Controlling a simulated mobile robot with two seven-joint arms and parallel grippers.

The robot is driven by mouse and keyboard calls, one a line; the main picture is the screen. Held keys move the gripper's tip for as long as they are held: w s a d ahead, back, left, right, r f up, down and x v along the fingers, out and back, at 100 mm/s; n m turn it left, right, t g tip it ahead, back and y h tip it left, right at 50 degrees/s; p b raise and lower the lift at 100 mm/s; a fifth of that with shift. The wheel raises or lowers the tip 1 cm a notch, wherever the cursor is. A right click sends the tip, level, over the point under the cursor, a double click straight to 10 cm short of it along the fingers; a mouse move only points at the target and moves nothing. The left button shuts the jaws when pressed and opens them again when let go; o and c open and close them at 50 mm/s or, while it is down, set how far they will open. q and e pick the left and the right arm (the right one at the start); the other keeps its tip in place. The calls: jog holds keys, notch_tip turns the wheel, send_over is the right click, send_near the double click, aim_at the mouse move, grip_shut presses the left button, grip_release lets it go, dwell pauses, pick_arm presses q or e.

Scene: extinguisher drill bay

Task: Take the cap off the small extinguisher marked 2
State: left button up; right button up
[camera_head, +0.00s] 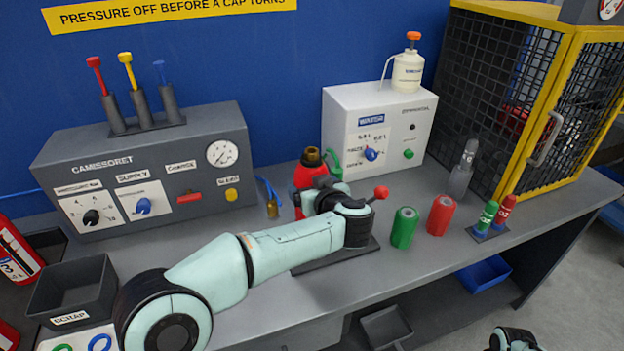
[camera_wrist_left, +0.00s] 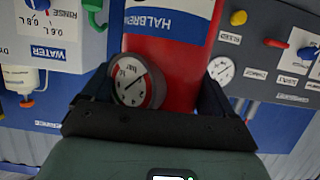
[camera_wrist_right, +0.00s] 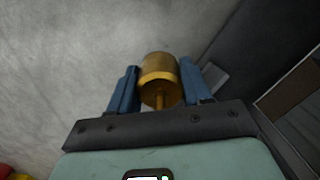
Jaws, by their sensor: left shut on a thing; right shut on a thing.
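The small red extinguisher (camera_head: 305,178) stands mid-bench, partly hidden by my left arm. Its brass neck (camera_head: 312,156) shows a dark top with no cap on it. In the left wrist view the red body (camera_wrist_left: 180,70) with a blue label and round gauge (camera_wrist_left: 131,87) is between the fingers of my left gripper (camera_wrist_left: 156,76), which is shut on it. No number 2 is readable. My right gripper (camera_wrist_right: 158,69) is shut on a brass cap (camera_wrist_right: 158,76) with a thin stem below, against grey floor. In the head view only a piece of the right arm shows, at the bottom right.
A grey console (camera_head: 150,165) and a white box (camera_head: 375,128) stand behind. Green (camera_head: 404,228) and red (camera_head: 441,215) cylinders are right of the extinguisher. A scrap bin (camera_head: 75,290) is at front left. A brass piece (camera_head: 272,208) hangs on a blue cord. A mesh cage (camera_head: 560,100) is at right.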

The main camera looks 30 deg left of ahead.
pick_arm(q)
jog(key=shift+f, duration=0.65)
jog(key=o, duration=1.9)
jog(key=shift+f, duration=0.2)
jog(key=shift+c, duration=0.2)
jog(key=shift+s+d, duration=0.1)
